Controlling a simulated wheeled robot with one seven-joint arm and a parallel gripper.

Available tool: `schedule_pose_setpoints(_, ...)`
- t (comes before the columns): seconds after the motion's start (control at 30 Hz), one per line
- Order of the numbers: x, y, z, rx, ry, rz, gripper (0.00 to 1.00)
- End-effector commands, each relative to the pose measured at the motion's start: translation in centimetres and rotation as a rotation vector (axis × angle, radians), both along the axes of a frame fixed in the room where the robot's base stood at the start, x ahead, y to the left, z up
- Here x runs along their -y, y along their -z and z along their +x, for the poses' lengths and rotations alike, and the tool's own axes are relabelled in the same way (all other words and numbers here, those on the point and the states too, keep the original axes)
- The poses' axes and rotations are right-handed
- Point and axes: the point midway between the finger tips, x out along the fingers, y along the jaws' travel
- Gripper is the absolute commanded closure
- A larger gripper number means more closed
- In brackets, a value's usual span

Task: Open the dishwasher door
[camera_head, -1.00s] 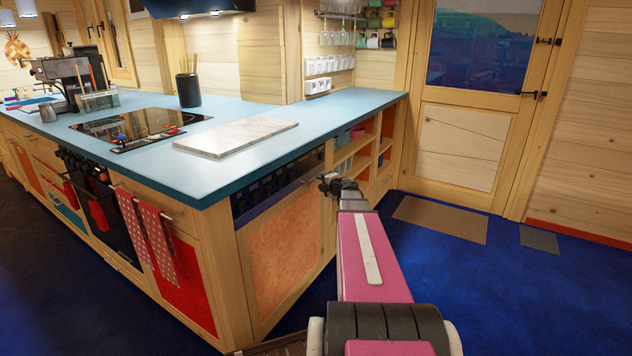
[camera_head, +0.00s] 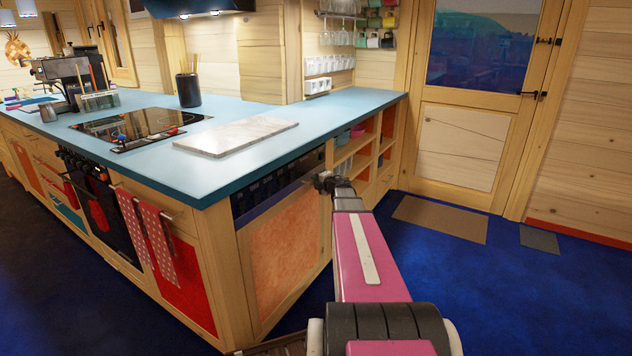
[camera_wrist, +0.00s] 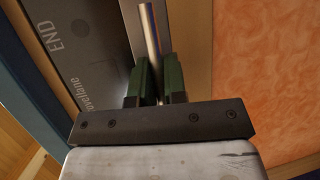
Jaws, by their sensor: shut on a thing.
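The dishwasher door (camera_head: 286,255) is an orange panel in a pale wood frame, at the end of the counter. It stands about upright; I cannot tell if it is slightly ajar. In the wrist view its orange panel (camera_wrist: 268,65) is at the right, beside a grey strip (camera_wrist: 85,50) with lettering. A thin metal handle bar (camera_wrist: 149,28) runs down between the green fingers of my gripper (camera_wrist: 155,82), which is shut on it. In the head view my gripper (camera_head: 324,182) is at the door's upper right edge and hides the handle.
The blue countertop (camera_head: 245,110) overhangs just above the door and carries a marble board (camera_head: 236,137). Open shelves (camera_head: 352,150) stand just right of the door. Red towels (camera_head: 155,240) hang on the left cabinet front.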

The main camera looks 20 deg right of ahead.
Motion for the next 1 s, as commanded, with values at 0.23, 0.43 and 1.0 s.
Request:
schedule_pose_setpoints(0.23,1.9,0.7,-2.7,0.034,0.002,0.030,1.00)
schedule_pose_setpoints(0.43,4.9,1.9,-6.5,0.096,0.006,0.079,1.00)
schedule_pose_setpoints(1.0,14.6,9.1,-18.5,0.323,0.005,0.254,1.00)
